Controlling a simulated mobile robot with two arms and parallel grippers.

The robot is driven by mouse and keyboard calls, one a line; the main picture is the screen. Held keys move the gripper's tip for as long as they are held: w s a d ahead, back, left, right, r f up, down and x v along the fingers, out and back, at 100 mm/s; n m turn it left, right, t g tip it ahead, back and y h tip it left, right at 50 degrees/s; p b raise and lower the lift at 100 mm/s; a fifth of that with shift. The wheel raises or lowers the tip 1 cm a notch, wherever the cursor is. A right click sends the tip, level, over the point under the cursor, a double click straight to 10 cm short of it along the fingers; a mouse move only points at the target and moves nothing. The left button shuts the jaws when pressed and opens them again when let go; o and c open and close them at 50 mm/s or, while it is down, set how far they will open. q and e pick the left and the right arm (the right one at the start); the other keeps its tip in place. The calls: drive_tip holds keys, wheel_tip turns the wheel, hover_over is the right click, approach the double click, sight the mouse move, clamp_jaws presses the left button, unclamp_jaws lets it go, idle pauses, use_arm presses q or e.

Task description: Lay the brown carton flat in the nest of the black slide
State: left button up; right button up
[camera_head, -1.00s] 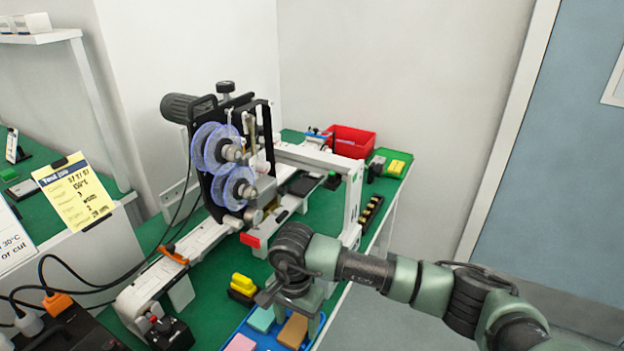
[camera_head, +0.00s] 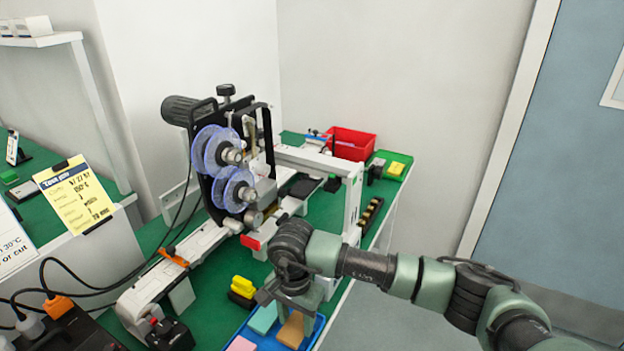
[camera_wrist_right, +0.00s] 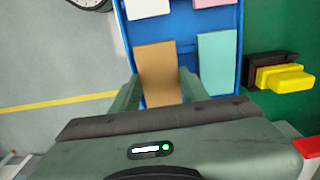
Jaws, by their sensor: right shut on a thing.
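The brown carton (camera_head: 291,331) is in the blue tray at the bottom of the head view. It shows also in the right wrist view (camera_wrist_right: 157,68), between the two fingers. My right gripper (camera_wrist_right: 160,84) is shut on its near end; in the head view the gripper (camera_head: 290,303) points down over the tray, its fingertips partly hidden. I cannot tell whether the carton is clear of the tray floor. A dark flat piece (camera_head: 302,187) under the coder's white frame looks like the black slide; its nest cannot be made out. My left gripper is not in view.
The blue tray (camera_wrist_right: 177,96) also holds a teal carton (camera_wrist_right: 216,62), a pink one and a white one. A yellow block in a black holder (camera_head: 242,288) stands beside it. The coder with blue reels (camera_head: 222,160) and its white post (camera_head: 352,200) stand behind my right gripper.

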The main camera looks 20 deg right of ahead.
drive_tip(key=shift+r+p, duration=0.65)
drive_tip(key=shift+r, duration=1.05)
